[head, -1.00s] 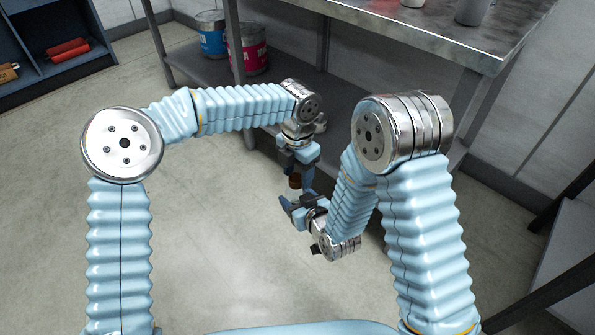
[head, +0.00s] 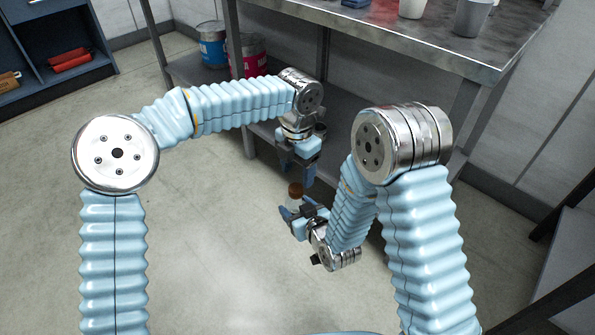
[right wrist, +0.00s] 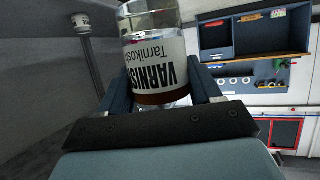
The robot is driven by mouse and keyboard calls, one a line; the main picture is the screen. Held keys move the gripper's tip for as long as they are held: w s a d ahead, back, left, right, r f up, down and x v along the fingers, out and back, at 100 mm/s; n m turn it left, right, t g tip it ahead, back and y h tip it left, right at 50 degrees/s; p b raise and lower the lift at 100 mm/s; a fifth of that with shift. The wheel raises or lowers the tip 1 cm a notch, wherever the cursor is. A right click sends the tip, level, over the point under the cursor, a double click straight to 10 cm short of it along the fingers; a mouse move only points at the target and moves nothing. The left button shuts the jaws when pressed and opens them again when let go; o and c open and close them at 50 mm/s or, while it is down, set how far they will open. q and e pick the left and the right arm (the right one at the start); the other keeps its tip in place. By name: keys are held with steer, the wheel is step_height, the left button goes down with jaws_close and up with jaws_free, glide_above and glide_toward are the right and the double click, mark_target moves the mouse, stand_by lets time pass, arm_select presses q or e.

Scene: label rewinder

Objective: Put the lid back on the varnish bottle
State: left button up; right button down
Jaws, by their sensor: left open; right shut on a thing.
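A metal bench (head: 400,42) stands behind the grippers, with a white cup (head: 412,8) and a grey cup (head: 473,17) on top. A blue-labelled can (head: 212,46) and a red one (head: 248,62) stand on its lower shelf. The floor at front left is clear.

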arm_select(q)
steer(key=n, duration=0.4)
steer(key=shift+s+n, duration=0.1)
steer(key=shift+n, duration=0.3)
steer(key=n, duration=0.5)
steer(key=shift+r+n, duration=0.15)
steer(key=shift+n, duration=0.25)
steer(key=n, duration=0.5)
steer(key=shift+s+r+n, duration=0.1)
steer(key=shift+n, duration=0.2)
steer(key=n, duration=0.6)
steer(key=shift+r, duration=0.2)
steer(key=n, duration=0.6)
steer(key=shift+a+r, duration=0.1)
steer(key=shift+r, duration=0.2)
steer(key=n, duration=0.5)
steer(key=shift+r+n, duration=0.25)
steer(key=shift+n, duration=0.15)
steer(key=n, duration=0.5)
steer(key=shift+r, duration=0.3)
steer(key=n, duration=0.6)
steer(key=shift+a+r, duration=0.1)
steer(key=shift+r, duration=0.2)
